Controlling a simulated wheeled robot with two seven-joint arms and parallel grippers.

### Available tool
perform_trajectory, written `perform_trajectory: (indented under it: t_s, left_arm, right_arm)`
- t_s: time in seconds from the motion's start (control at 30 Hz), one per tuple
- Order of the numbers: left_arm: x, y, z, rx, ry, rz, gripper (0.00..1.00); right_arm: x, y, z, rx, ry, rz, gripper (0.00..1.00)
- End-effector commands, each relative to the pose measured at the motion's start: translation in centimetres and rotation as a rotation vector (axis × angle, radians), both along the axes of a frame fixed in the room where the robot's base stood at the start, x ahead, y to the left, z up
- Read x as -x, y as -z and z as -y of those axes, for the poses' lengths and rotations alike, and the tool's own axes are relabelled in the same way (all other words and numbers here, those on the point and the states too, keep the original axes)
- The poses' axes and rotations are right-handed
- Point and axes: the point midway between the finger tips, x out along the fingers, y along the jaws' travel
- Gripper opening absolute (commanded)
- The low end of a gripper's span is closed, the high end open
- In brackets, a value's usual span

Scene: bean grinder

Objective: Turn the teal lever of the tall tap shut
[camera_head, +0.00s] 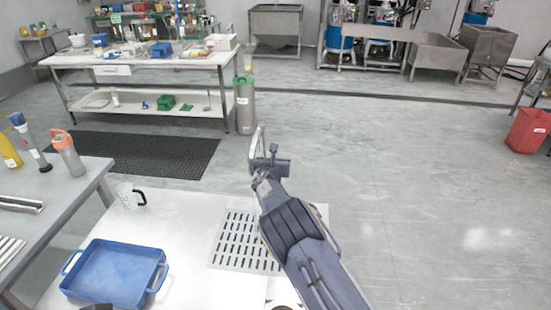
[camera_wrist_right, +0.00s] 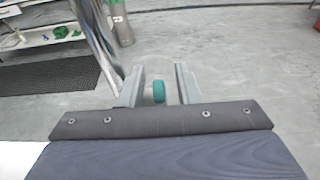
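The tall tap is a bright metal spout (camera_head: 256,142) rising just beyond my right gripper in the head view; in the right wrist view its blurred metal body (camera_wrist_right: 97,45) stands left of the fingers. The teal lever (camera_wrist_right: 158,91) shows in the right wrist view as a small rounded end between the two fingers. My right gripper (camera_head: 268,168) is open, with fingers (camera_wrist_right: 158,85) on either side of the lever and a visible gap to each. The lever is hidden in the head view.
A white table carries a slotted drain plate (camera_head: 240,240), a blue tray (camera_head: 115,270) and a clear jug (camera_head: 127,196). A grey table at left holds bottles (camera_head: 68,153). A metal cylinder (camera_head: 245,108) stands on the floor beyond.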

Motion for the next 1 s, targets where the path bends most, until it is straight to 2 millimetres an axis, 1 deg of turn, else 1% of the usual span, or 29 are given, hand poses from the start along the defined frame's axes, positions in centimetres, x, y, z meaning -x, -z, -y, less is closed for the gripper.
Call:
perform_trajectory:
  t_s: [0.2,0.27,0.37,0.5,0.57,0.7,0.9,1.0]
  left_arm:
    - [0.0,0.4,0.0,0.000,0.000,0.000,0.67]
    - [0.0,0.7,0.0,0.000,0.000,0.000,0.67]
    - [0.0,1.6,0.0,0.000,0.000,0.000,0.67]
    - [0.0,3.1,0.0,0.000,0.000,0.000,0.67]
    - [0.0,3.8,0.0,0.000,0.000,0.000,0.67]
    - [0.0,5.1,0.0,0.000,0.000,0.000,0.67]
    - [0.0,6.2,0.0,0.000,0.000,0.000,0.67]
    - [0.0,6.5,0.0,0.000,0.000,0.000,0.67]
  right_arm:
    - [0.4,-0.1,-0.1,0.002,0.000,0.001,0.30]
    - [0.9,-0.1,-0.3,0.001,-0.001,0.001,0.30]
    - [2.2,-0.3,-0.6,0.001,-0.001,0.001,0.30]
    - [4.9,-0.8,-1.1,-0.001,-0.002,0.000,0.30]
    - [6.3,-0.7,-1.4,-0.002,-0.002,-0.001,0.30]
    - [9.6,-0.8,-2.0,-0.002,-0.003,0.000,0.30]
    - [13.8,-0.9,-2.8,-0.003,-0.002,0.000,0.30]
    - [15.2,-1.0,-3.1,-0.002,-0.001,0.000,0.30]
